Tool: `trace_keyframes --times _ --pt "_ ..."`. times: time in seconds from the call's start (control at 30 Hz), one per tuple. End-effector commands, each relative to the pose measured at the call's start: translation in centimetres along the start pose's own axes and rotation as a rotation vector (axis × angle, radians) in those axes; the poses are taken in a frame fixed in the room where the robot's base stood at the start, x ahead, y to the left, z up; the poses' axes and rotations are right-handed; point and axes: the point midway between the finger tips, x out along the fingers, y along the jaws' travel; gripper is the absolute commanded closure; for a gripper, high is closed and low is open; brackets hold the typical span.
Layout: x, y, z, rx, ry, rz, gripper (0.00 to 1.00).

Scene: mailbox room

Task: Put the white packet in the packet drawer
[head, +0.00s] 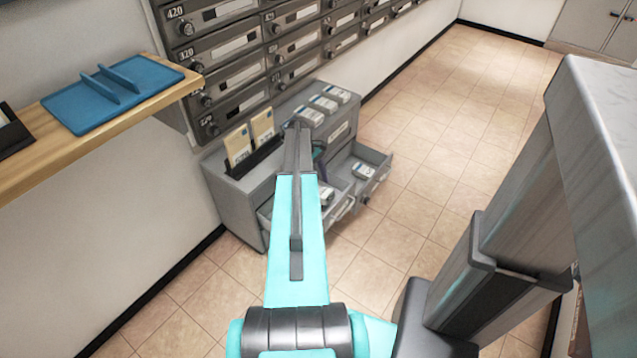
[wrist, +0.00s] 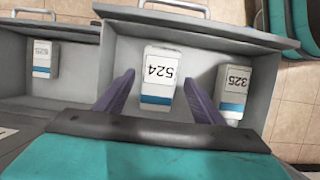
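A white packet (wrist: 160,78) with a blue band, labelled 524, lies between my gripper's fingers in the wrist view. My gripper (wrist: 159,76) is open, with one purple finger on each side of it and small gaps showing. The packet is over or inside an open grey drawer (wrist: 225,40); I cannot tell whether it rests on the floor. Another white packet (wrist: 234,92), labelled 325, lies in that drawer to the right.
A neighbouring open drawer (wrist: 75,30) holds one packet labelled 525 (wrist: 42,58). Several packets (head: 323,103) and two yellowish envelopes (head: 238,146) sit on the grey cabinet (head: 232,200). A wooden shelf (head: 105,120) holds a blue tray (head: 78,107). Tiled floor (head: 430,150) is clear at right.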

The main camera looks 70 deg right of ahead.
Motion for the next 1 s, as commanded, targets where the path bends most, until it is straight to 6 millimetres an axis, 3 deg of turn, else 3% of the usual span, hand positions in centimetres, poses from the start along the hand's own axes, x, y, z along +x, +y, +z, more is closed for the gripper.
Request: trace_keyframes --times 0.37,0.57,1.0 --pt "-0.1 0.0 0.0 -0.001 0.0 0.0 0.3" --pt "-1.2 0.0 0.0 -0.001 0.001 0.001 0.3" --pt "-7.6 0.0 0.0 -0.001 0.002 0.002 0.3"
